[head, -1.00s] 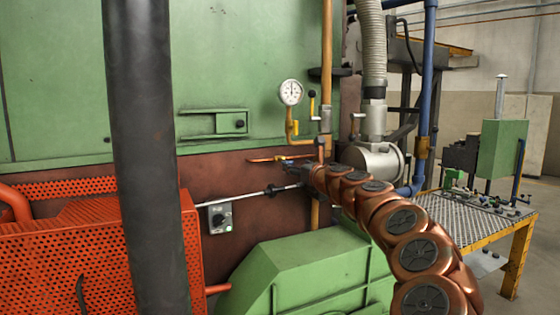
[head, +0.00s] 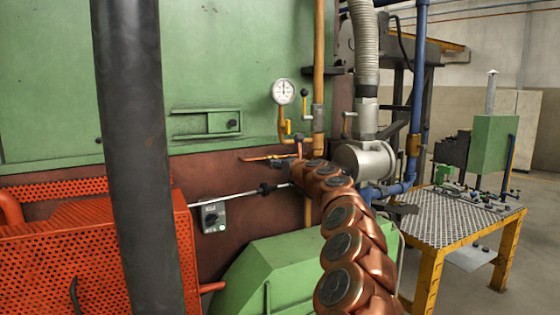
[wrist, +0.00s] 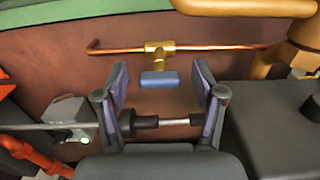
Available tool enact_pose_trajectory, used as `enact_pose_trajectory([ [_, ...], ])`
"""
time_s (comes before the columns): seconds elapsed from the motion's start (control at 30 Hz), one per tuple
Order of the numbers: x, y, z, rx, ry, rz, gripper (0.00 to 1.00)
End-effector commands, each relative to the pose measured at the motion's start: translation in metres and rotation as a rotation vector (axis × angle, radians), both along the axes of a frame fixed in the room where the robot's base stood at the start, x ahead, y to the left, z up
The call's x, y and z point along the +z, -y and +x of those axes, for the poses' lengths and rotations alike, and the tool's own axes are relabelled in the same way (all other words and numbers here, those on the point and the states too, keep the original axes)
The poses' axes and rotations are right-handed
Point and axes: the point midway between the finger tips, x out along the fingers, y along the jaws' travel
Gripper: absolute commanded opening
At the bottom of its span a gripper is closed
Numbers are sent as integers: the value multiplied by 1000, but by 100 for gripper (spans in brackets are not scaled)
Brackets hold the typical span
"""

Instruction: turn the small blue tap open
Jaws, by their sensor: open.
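The small blue tap (wrist: 158,79) shows in the wrist view as a blue lever below a brass valve body (wrist: 158,55) on a thin copper pipe (wrist: 215,47). The lever looks level, roughly in line with the pipe. My gripper (wrist: 160,88) is open, with one finger on each side of the lever in the picture. Clear gaps show on both sides, and neither finger visibly touches it. How far the tips are from it in depth I cannot tell. In the head view the blue lever is not clearly seen, and my arm hides most of the gripper.
A metal rod with a black collar (wrist: 145,122) crosses behind the fingers. A switch box (wrist: 68,118) is at left, and a thick yellow pipe (wrist: 245,7) runs above right. A pressure gauge (head: 283,91) and a green housing (head: 280,262) are near my arm.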

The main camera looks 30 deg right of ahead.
Motion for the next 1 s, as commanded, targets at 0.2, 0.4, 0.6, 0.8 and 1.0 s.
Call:
enact_pose_trajectory([
  [0.2, 1, 0, 6, 1, 2, -1, 69],
  [0.4, 2, 0, 7, 1, 3, -2, 69],
  [0.6, 1, 0, 7, 0, 2, -2, 64],
  [0.8, 1, 0, 7, 0, 2, -2, 43],
  [1.0, 1, 0, 7, 0, 2, -2, 22],
])
